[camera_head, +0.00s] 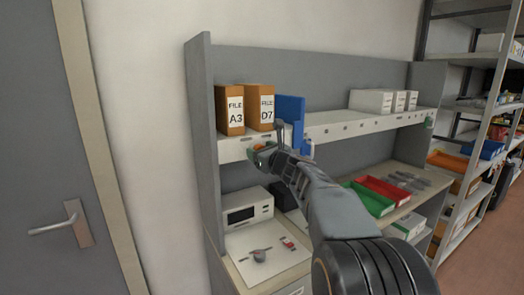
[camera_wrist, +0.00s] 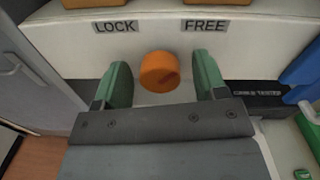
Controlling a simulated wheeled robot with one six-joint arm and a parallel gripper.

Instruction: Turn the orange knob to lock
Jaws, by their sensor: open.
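The orange knob (camera_wrist: 160,72) is round and sits on the white shelf front, seen in the middle of the wrist view. A LOCK label (camera_wrist: 116,26) is above it to the left and a FREE label (camera_wrist: 205,26) above it to the right. My gripper (camera_wrist: 163,80) is open, with one green finger on each side of the knob and a gap on both sides. In the head view my gripper (camera_head: 265,155) is at the left part of the shelf front, with a bit of orange showing at it. Whether the knob touches anything behind the fingers is hidden.
Files A3 (camera_head: 230,110) and D7 (camera_head: 260,108) and a blue item (camera_head: 290,108) stand on the shelf above. Below are a white device (camera_head: 246,208), a green tray (camera_head: 372,203) and a red tray (camera_head: 384,189). A grey door (camera_head: 35,150) is at the left.

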